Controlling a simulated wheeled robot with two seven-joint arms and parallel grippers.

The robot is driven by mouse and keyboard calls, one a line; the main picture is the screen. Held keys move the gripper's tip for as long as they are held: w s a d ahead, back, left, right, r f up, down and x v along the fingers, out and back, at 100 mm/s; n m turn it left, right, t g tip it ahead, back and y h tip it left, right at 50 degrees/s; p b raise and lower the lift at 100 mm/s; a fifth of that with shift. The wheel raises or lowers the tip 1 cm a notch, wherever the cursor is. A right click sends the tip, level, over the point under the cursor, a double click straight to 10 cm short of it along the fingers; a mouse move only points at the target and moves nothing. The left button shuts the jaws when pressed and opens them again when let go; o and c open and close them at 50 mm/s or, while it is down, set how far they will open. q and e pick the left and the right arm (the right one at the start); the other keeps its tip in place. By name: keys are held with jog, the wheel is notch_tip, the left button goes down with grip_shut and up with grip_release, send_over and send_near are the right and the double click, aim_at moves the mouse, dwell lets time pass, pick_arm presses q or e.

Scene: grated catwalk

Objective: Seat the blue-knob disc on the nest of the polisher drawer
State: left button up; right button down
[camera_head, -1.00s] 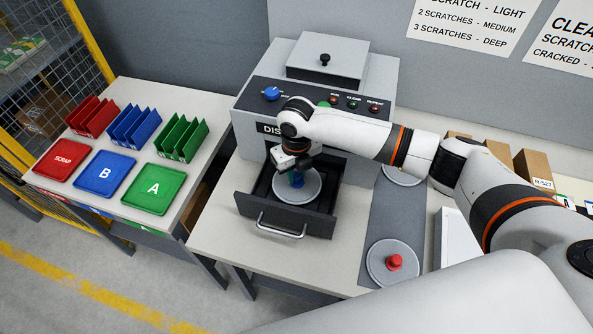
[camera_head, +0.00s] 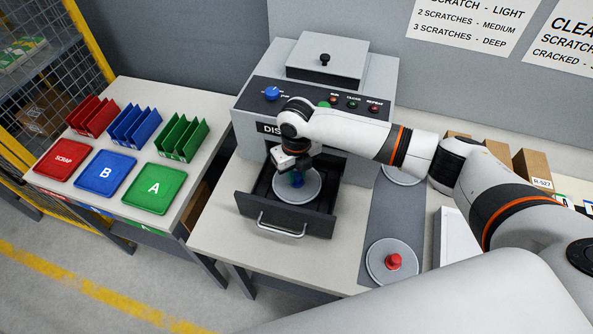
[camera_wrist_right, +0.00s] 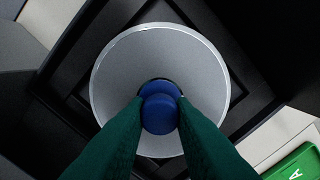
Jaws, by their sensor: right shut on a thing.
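The blue-knob disc (camera_head: 309,188) is a grey disc over the open polisher drawer (camera_head: 262,217). My right gripper (camera_head: 297,177) points down and is shut on its blue knob. In the right wrist view the fingers (camera_wrist_right: 160,125) close on both sides of the blue knob (camera_wrist_right: 160,108), with the grey disc (camera_wrist_right: 120,75) around it. The disc looks about level and lies inside the drawer's dark walls. The nest under it is hidden, so I cannot tell whether the disc touches it. My left gripper is not in view.
A red-knob disc (camera_head: 378,268) lies on a grey mat (camera_head: 389,222) right of the drawer. The polisher (camera_head: 250,98) stands behind. Red, blue and green trays (camera_head: 154,189) and racks (camera_head: 181,140) are on the left table. The drawer's front handle (camera_head: 281,228) sticks out.

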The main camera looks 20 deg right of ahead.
jog(key=shift+f+b, duration=0.5)
jog(key=shift+f, duration=0.55)
jog(key=c, duration=0.7)
grip_release()
jog(key=shift+c, duration=0.2)
jog(key=shift+r, duration=0.15)
jog(key=shift+r+p, duration=3.7)
jog(key=shift+r, duration=0.2)
